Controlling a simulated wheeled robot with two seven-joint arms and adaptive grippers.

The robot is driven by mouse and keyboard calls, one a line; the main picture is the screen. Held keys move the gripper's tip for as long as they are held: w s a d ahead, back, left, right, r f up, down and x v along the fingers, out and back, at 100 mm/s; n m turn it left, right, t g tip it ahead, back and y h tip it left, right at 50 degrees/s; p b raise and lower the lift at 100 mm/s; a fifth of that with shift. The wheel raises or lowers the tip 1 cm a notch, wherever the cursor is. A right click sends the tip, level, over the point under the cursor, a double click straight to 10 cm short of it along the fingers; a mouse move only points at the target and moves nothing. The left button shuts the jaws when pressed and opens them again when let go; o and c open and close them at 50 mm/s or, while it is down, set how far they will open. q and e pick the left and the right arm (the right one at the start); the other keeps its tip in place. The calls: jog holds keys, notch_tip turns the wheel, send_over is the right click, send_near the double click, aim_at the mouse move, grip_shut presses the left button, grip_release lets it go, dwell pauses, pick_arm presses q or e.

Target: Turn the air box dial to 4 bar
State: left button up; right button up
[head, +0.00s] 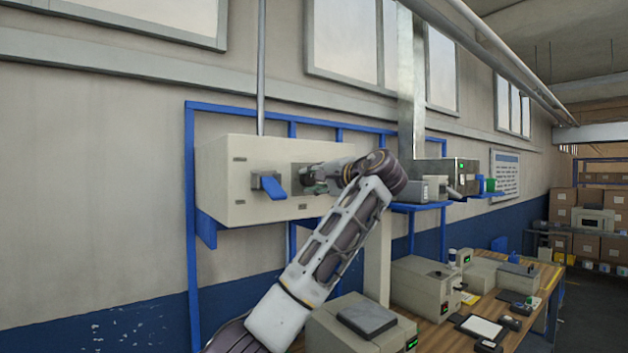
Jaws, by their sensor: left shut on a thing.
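The air box (222,180) is a cream box mounted on a blue frame on the wall, left of centre. A blue lever handle (272,187) sticks out from its front on a grey mount. My left gripper (312,180) is at the right part of the box's front, to the right of the blue lever. It is shut on the air box dial, which the fingers and wrist mostly hide. The dial's scale and its setting cannot be read. My right gripper is out of view.
A wooden bench (440,335) to the right holds cream machines, a tablet and small devices. A blue shelf (432,205) above it carries small boxes, close behind my left wrist.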

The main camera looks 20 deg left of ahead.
pick_arm(q)
jog(key=shift+r+m, duration=0.1)
jog(key=shift+m, duration=1.4)
jog(key=o, duration=1.1)
jog(key=shift+w+d, duration=0.1)
jog(key=shift+c, duration=0.2)
jog(key=v, duration=1.2)
jog(key=shift+w, duration=0.1)
